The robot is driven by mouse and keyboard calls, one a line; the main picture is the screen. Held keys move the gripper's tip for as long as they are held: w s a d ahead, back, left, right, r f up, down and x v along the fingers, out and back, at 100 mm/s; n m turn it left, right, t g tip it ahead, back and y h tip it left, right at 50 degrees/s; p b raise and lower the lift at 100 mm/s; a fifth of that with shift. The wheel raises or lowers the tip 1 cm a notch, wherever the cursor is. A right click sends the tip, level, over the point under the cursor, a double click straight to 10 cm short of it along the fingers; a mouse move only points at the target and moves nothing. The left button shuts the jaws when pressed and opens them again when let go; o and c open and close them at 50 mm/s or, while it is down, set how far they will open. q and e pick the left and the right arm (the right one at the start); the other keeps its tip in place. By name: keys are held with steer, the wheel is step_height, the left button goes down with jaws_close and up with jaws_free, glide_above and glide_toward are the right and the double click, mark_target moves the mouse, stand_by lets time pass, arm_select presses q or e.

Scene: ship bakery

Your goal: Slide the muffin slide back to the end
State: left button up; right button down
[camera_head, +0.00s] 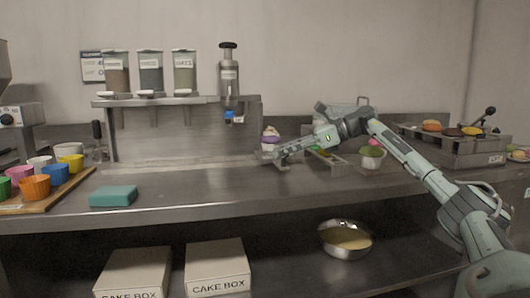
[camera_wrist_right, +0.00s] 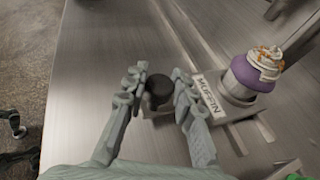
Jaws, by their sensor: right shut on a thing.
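The muffin slide (camera_wrist_right: 212,88) is a metal piece with a white "MUFFIN" label, seen in the right wrist view. A black round knob (camera_wrist_right: 158,91) is at its near end. A purple-cupped muffin (camera_wrist_right: 256,70) with white and orange topping sits on the slide, and it also shows in the head view (camera_head: 270,138). My right gripper (camera_wrist_right: 160,88) is shut on the knob, one finger on each side. In the head view my right gripper (camera_head: 275,157) is low over the counter, just in front of the muffin. The slide is mostly hidden there. My left gripper is not in view.
More slides with toppings (camera_head: 330,158) and a bowl (camera_head: 372,158) stand right of the gripper. Colored cups sit on a wooden board (camera_head: 78,186) at left, near a teal sponge (camera_head: 113,196). The metal counter (camera_head: 210,190) is clear between sponge and gripper.

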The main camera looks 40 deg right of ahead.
steer(key=s+d, duration=0.2)
steer(key=d, duration=0.1)
steer(key=shift+d, duration=0.1)
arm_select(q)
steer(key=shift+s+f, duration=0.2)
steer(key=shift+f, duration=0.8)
arm_select(e)
steer(key=shift+d, duration=0.1)
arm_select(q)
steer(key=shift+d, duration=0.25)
arm_select(e)
steer(key=shift+s, duration=0.1)
steer(key=c, duration=1.6)
jaws_free()
steer(key=shift+d, duration=0.1)
steer(key=shift+c, duration=0.2)
steer(key=o, duration=0.4)
steer(key=shift+s+d, duration=0.1)
steer(key=shift+s, duration=0.1)
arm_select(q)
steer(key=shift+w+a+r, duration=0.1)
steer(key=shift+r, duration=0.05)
arm_select(e)
steer(key=v, duration=1.1)
steer(key=shift+s+d+r, duration=0.2)
steer(key=shift+s+r, duration=0.05)
steer(key=shift+s, duration=0.05)
